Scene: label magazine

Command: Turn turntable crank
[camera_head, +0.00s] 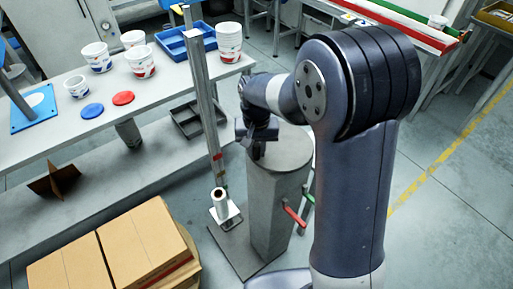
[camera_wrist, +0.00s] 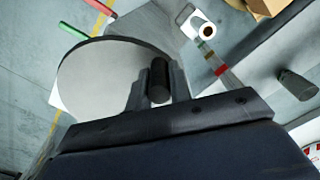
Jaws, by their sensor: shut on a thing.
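The turntable (camera_head: 288,152) is a grey round disc on top of a grey pedestal, right of a metal post in the head view. The disc also fills the left middle of the wrist view (camera_wrist: 92,75). My gripper (camera_head: 257,152) points down at the disc's left edge in the head view. In the wrist view my gripper (camera_wrist: 159,88) has its fingers on either side of a dark upright peg, the turntable crank's handle (camera_wrist: 160,75), and is shut on it. The crank's lower part is hidden by the fingers.
A red handle (camera_head: 294,215) and a green handle (camera_head: 308,196) stick out from the pedestal's side. The metal post (camera_head: 205,95) stands close left of my gripper, with a white roll (camera_head: 220,200) near its foot. A table (camera_head: 60,130) with cups and cardboard boxes (camera_head: 110,250) are left.

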